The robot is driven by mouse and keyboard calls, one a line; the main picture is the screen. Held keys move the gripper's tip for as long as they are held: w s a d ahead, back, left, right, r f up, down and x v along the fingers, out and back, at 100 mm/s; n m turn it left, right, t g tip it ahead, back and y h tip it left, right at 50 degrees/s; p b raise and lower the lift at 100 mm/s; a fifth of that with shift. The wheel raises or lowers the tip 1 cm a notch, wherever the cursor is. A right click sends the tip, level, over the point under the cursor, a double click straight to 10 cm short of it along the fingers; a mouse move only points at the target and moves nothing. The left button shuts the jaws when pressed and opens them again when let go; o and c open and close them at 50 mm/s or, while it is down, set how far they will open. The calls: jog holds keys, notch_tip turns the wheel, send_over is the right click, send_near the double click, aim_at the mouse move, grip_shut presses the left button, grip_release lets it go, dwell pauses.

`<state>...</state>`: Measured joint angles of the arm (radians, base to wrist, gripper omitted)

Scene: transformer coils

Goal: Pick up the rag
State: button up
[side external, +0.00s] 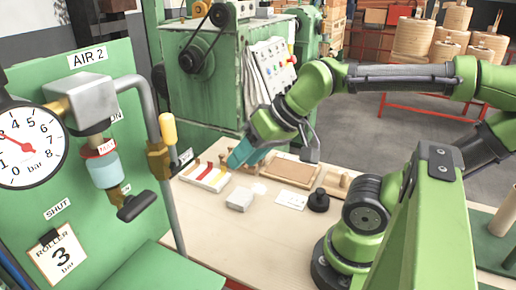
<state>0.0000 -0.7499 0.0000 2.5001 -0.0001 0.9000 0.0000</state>
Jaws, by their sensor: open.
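A pale grey, lumpy piece that looks like the rag (240,199) lies on the wooden bench top; at this size I cannot be sure that it is cloth. My gripper (236,163) is above the bench, behind the grey piece and apart from it, with its teal fingers pointing down and to the left. It is open, and nothing shows between the fingers, though the gap itself is hard to see.
On the bench (200,225) are a white tray with red and yellow strips (207,177), a white card (291,200), a black knobbed piece (319,201) and a brown board (292,171). A gauge and valve panel (110,225) stands at left. The bench's front is clear.

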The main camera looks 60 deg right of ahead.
jog(key=o, duration=1.1)
jog(key=n+g+h, duration=0.2)
jog(key=n+g, duration=0.2)
jog(key=g, duration=0.3)
send_over(240, 196)
notch_tip(240, 196, down, 7)
notch_tip(240, 196, down, 17)
jog(key=shift+d+r, duration=0.1)
